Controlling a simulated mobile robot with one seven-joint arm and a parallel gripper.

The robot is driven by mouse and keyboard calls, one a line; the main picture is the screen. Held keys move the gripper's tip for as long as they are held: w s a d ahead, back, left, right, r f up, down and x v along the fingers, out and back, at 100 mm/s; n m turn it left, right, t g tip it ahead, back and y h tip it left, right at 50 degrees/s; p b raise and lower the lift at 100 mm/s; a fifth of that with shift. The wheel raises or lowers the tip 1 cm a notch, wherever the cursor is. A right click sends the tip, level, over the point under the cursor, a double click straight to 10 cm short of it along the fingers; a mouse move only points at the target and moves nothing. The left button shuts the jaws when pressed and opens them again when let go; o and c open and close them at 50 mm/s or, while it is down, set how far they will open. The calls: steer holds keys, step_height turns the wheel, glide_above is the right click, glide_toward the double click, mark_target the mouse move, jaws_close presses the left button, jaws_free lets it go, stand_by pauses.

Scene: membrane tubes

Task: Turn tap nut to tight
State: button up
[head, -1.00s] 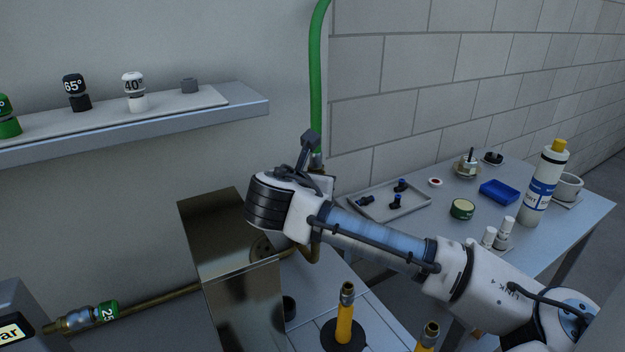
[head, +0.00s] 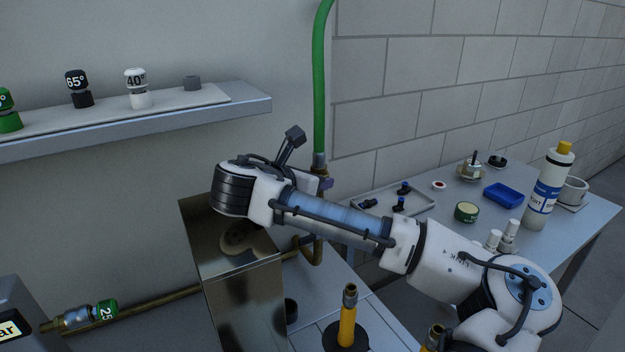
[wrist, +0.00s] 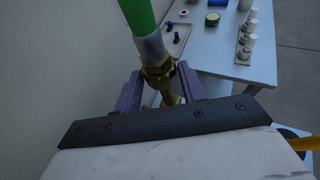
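The brass tap nut (wrist: 158,70) sits below a silver sleeve (wrist: 151,48) at the end of the green hose (wrist: 138,14) in the wrist view. My gripper (wrist: 160,70) has its two purple fingers on either side of the nut. A narrow gap shows beside the right finger, so the fingers look open around it; contact on the left is unclear. My wrist hides the rest.
A bent brass pipe (head: 317,250) runs below the fitting, behind a shiny metal box (head: 240,290). A yellow-handled tool (head: 347,320) stands in front. To the right, a bench holds a grey tray (head: 425,206), blue dish (head: 502,195) and bottle (head: 548,185). A shelf (head: 250,103) is upper left.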

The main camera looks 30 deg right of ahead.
steer(key=o, duration=0.3)
steer(key=shift+d, duration=0.1)
